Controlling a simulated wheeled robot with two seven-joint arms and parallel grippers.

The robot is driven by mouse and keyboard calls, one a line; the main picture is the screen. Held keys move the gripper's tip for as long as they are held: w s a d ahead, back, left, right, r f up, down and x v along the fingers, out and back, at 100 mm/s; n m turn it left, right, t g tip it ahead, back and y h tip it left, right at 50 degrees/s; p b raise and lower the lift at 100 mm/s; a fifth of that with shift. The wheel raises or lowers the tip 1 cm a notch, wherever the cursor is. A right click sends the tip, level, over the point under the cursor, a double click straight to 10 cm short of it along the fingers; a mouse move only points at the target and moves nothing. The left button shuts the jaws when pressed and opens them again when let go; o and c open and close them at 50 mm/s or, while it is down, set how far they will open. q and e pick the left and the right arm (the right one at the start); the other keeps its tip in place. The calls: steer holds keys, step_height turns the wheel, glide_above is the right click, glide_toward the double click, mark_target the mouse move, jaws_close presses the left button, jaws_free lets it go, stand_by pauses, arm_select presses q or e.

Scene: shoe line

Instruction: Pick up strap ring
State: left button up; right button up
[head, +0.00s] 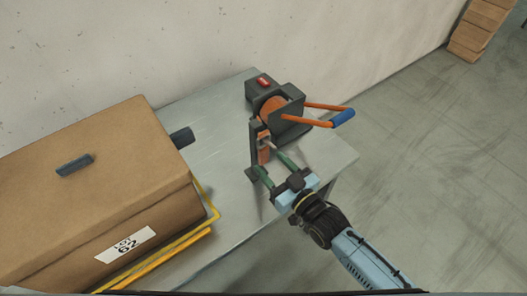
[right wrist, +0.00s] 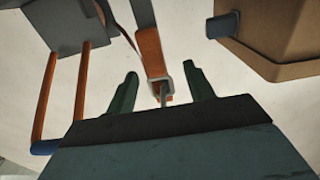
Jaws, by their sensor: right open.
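The strap ring (right wrist: 163,86) is a small pale metal loop at the end of an orange strap (right wrist: 150,50) in the right wrist view. In the head view the strap (head: 264,154) hangs at the front of a dark winch (head: 278,108), and the ring is too small to make out. My right gripper (head: 268,163) has its green fingers spread near the strap's lower end. In the right wrist view the fingers (right wrist: 161,76) stand on either side of the ring, with gaps on both sides. My left gripper is not in view.
The winch has orange handle bars with a blue grip (head: 342,118) reaching right. A large brown box (head: 90,180) marked "LOT 62" stands on the left, with a yellow frame (head: 185,242) at its base. Bare grey table (head: 215,150) lies between box and winch.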

mark_target(265, 155)
steer(key=x, duration=0.5)
steer(key=shift+w+d+f, duration=0.15)
steer(key=shift+w+d, duration=0.05)
steer(key=shift+w, duration=0.2)
steer(key=c, duration=1.1)
